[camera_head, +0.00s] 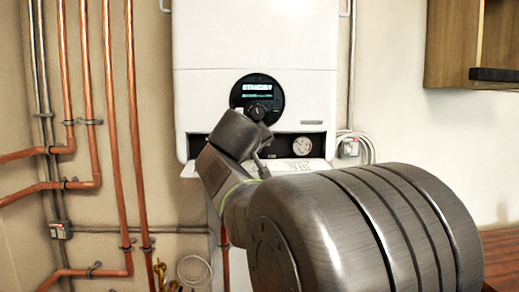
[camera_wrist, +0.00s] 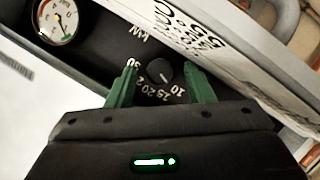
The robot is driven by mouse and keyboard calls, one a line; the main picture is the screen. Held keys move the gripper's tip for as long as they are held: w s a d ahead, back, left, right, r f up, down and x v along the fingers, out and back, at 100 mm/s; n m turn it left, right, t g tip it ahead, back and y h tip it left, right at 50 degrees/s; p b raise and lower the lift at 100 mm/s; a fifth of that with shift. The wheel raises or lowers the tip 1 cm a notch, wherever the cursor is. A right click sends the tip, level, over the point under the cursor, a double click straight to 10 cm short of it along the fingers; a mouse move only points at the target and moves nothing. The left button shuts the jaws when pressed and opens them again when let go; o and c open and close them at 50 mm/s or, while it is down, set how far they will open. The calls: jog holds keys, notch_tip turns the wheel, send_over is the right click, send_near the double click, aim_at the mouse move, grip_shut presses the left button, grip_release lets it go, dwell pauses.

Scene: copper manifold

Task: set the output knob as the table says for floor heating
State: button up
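The output knob (camera_wrist: 160,72) is small, round and black with a white pointer line, on a dark panel in the wrist view. The line points to the lower right, toward the 10 side of a printed kW scale. My gripper (camera_wrist: 161,67) has its two green fingers apart, one on each side of the knob. Gaps show between fingers and knob. The table is probably the white flap with handwriting (camera_wrist: 185,42) beside the panel. It also shows in the head view (camera_head: 300,167), too small to read. My arm hides the knob in the head view.
The white boiler (camera_head: 255,45) has a round display (camera_head: 257,93) that seems to read STANDBY. A pressure gauge (camera_wrist: 60,20) sits on the panel near the knob. Copper pipes (camera_head: 135,130) run down the left wall. A wooden cabinet (camera_head: 455,45) hangs at right.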

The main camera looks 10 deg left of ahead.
jog(key=v, duration=1.4)
jog(key=shift+w, duration=0.15)
jog(key=x, duration=1.3)
jog(key=shift+w+f, duration=0.15)
jog(key=shift+w, duration=0.2)
